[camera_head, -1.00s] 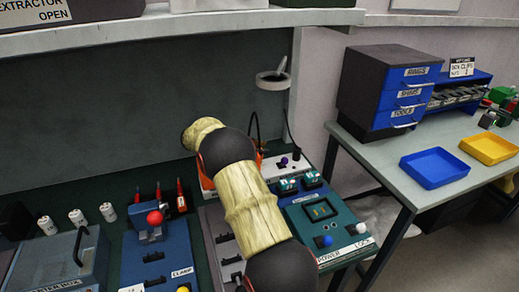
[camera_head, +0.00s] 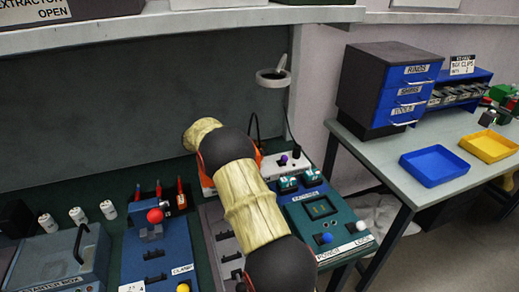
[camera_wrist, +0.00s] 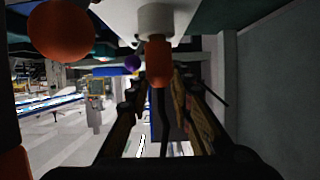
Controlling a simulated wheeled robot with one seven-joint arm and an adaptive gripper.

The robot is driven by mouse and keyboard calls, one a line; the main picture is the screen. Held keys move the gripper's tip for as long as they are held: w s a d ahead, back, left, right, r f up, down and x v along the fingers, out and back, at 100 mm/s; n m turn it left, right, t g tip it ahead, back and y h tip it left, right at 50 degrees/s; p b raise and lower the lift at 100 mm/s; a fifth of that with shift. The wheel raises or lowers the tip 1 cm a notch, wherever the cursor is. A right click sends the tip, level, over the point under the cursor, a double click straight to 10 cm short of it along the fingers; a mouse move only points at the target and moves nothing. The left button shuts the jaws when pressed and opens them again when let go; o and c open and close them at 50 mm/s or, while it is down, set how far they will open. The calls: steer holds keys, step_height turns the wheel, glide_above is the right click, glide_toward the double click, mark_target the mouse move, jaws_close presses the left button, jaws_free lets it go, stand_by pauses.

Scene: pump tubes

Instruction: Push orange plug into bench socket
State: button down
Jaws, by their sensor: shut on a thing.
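In the wrist view, an orange plug (camera_wrist: 158,62) is at the upper middle, lined up with a white round collar (camera_wrist: 157,18) and touching or very near it. I cannot tell how deep the plug sits or whether the collar is the bench socket. My gripper (camera_wrist: 158,88) is shut on the plug, with dark fingers on either side. A dark cable seems to run between the fingers. In the head view, my arm hides the gripper, plug and socket; orange patches show beside the arm.
A white box (camera_head: 278,168) with a purple knob (camera_head: 283,160) stands right of my arm. A teal panel (camera_head: 345,228) with buttons is nearer. A round orange thing (camera_wrist: 60,30) is close in the wrist view. A blue clamp unit (camera_head: 155,255) stands left.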

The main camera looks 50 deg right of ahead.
steer(key=shift+s+f, duration=0.15)
steer(key=shift+f, duration=0.65)
steer(key=c, duration=1.5)
jaws_free()
steer(key=shift+a+f, duration=0.1)
steer(key=r+v, duration=0.1)
steer(key=v, duration=0.7)
steer(key=shift+w+r, duration=0.25)
steer(key=shift+c, duration=0.4)
